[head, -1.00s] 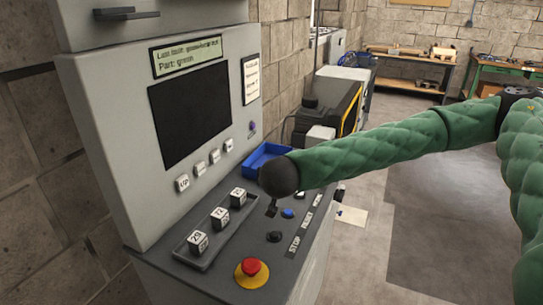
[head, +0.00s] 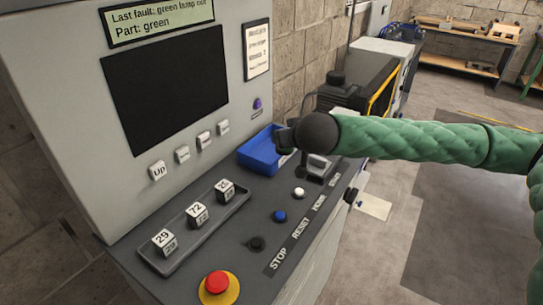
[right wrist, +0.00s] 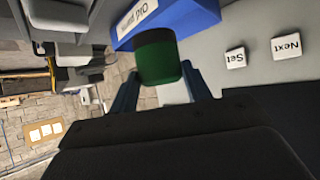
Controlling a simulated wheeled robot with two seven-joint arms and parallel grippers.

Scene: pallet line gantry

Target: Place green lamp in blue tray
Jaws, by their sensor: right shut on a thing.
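The green lamp (right wrist: 158,58) is a short dark-green cylinder between the two fingers of my right gripper (right wrist: 160,88) in the right wrist view. The gripper is shut on it. The blue tray (right wrist: 192,18) is just beyond the lamp, its white label upside down; I cannot tell whether lamp and tray touch. In the head view the blue tray (head: 256,157) sits at the back of the console, and my right gripper (head: 288,138) is at its right edge. The lamp is not discernible there. My left gripper is not in view.
The console panel (head: 165,85) rises behind the tray, with a screen and push buttons. A dark holder (head: 200,226) with number cubes, a red stop button (head: 217,282) and a row of small buttons (head: 280,216) lie on the sloped desk. A grey part (head: 318,166) stands right of the tray.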

